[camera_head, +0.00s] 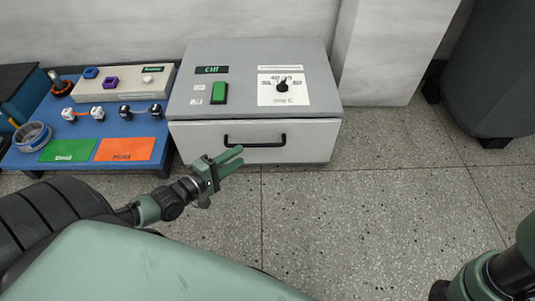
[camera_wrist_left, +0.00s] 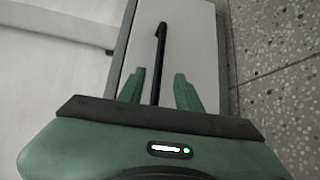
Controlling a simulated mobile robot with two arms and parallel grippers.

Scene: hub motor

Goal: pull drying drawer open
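The drying drawer (camera_head: 305,150) is the pale front panel of a grey box-shaped unit; it looks closed in the head view. Its black bar handle (camera_head: 262,143) runs across the upper part of the front. My left gripper (camera_head: 241,156) is open just in front of the handle's left part. In the left wrist view the handle (camera_wrist_left: 160,50) runs lengthwise between the two parted green fingers (camera_wrist_left: 158,80), with visible gaps on both sides. Whether the fingers reach around the bar in depth is unclear. My right gripper is out of view.
The unit's top (camera_head: 245,75) carries a green switch (camera_head: 219,93) and a black dial (camera_head: 283,86). A blue board (camera_head: 90,122) with small parts and green and orange labels stands at the left. The speckled floor (camera_head: 370,215) in front is clear.

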